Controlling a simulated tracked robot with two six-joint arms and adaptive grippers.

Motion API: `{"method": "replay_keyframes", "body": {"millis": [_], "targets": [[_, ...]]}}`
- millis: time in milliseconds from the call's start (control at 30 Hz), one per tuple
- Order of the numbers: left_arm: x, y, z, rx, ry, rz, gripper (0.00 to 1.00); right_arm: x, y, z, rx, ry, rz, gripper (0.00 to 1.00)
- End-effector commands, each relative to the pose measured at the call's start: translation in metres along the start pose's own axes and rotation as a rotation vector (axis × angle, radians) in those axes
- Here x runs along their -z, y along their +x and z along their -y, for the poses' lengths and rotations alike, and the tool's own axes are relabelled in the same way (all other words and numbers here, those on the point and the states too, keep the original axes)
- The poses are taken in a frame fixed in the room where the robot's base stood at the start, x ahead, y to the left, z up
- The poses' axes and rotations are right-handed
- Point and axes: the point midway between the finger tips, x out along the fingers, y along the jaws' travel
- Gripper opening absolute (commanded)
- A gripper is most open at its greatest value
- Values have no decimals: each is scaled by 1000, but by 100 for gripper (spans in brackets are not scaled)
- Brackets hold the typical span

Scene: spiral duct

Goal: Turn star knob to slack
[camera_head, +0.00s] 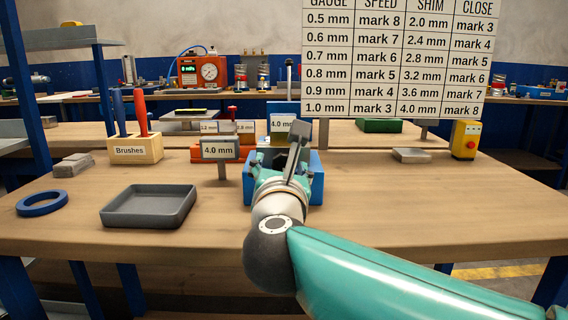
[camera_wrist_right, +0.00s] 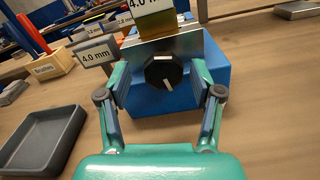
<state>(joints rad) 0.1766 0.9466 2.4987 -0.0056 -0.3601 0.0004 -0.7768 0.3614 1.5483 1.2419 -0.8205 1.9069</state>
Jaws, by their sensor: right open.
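The black star knob (camera_wrist_right: 164,72) has a lobed rim and a white pointer line that points down. It sits on the metal front plate (camera_wrist_right: 140,48) of a blue block (camera_wrist_right: 216,72) in the right wrist view. My right gripper (camera_wrist_right: 161,84) is open, with one finger on each side of the knob; I cannot tell whether either finger touches it. In the head view my right gripper (camera_head: 281,168) is in front of the blue block (camera_head: 316,178) and hides the knob. My left gripper is not in view.
A grey tray (camera_head: 148,206), a blue ring (camera_head: 42,203) and a Brushes holder (camera_head: 136,150) are on the left of the table. A 4.0 mm sign (camera_head: 220,150) stands close left of the block. A yellow box with a red button (camera_head: 465,140) stands right. The right front is clear.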

Motion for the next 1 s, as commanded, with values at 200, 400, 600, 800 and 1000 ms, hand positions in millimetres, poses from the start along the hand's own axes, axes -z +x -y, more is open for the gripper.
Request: {"method": "replay_keyframes", "body": {"millis": [200, 400, 600, 800, 1000], "targets": [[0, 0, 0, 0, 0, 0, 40, -1, 0, 5, 10, 0, 2, 62], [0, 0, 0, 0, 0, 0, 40, -1, 0, 7, 12, 0, 2, 29], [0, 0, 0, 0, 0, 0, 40, -1, 0, 8, 14, 0, 3, 5], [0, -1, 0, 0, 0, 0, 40, -2, 0, 8, 14, -18, 2, 5], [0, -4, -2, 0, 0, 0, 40, -2, 0, 8, 14, -89, 2, 5]]}}
